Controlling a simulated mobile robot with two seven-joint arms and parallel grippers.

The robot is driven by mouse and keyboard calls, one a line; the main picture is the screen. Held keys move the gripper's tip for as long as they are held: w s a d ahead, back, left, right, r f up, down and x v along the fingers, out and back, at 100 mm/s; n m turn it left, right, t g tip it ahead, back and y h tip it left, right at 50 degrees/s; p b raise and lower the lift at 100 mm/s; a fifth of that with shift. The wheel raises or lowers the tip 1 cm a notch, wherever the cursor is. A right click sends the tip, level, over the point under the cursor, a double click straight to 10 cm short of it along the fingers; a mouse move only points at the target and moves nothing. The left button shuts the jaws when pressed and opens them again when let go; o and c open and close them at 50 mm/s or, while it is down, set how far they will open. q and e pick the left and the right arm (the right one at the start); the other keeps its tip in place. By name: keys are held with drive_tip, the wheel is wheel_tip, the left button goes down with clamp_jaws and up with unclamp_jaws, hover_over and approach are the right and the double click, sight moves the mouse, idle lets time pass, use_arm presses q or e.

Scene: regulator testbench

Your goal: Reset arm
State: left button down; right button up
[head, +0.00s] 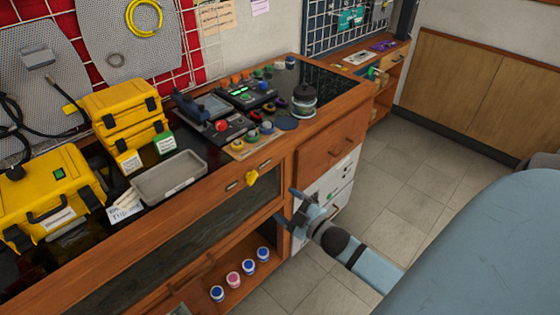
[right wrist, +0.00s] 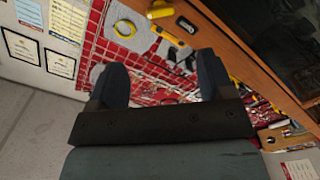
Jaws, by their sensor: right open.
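My right gripper (head: 291,208) is in the lower middle of the head view, in front of the wooden workbench (head: 325,145). In the right wrist view its two dark fingers (right wrist: 160,82) stand wide apart with nothing between them. The gripper is open and empty. I cannot tell whether it touches the bench front. My right arm reaches it from the lower right. My left gripper is not in view.
The bench top holds yellow cases (head: 120,115), a grey tray (head: 168,177), control boxes (head: 248,95) and a dark jar (head: 304,101). Several small jars stand on the lower shelf. The tiled floor (head: 400,180) at right is clear.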

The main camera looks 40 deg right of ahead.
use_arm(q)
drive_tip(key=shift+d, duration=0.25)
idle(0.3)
use_arm(e)
drive_tip(key=s+a+f+m+g+y, duration=0.1)
drive_tip(key=s+a+f+m+g, duration=0.4)
drive_tip(key=a, duration=0.4)
drive_tip(key=s+a+f+m+g+y, duration=0.15)
drive_tip(key=s+a+f, duration=0.25)
drive_tip(key=s+a, duration=0.45)
use_arm(q)
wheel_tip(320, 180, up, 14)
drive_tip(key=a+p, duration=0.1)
drive_tip(key=p, duration=1.5)
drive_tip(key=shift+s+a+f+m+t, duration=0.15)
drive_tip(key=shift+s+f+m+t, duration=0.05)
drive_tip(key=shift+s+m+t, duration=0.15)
use_arm(e)
wheel_tip(320, 180, up, 14)
drive_tip(key=shift+s+a+f, duration=0.2)
drive_tip(key=shift+f, duration=0.05)
drive_tip(key=shift+g+h, duration=0.25)
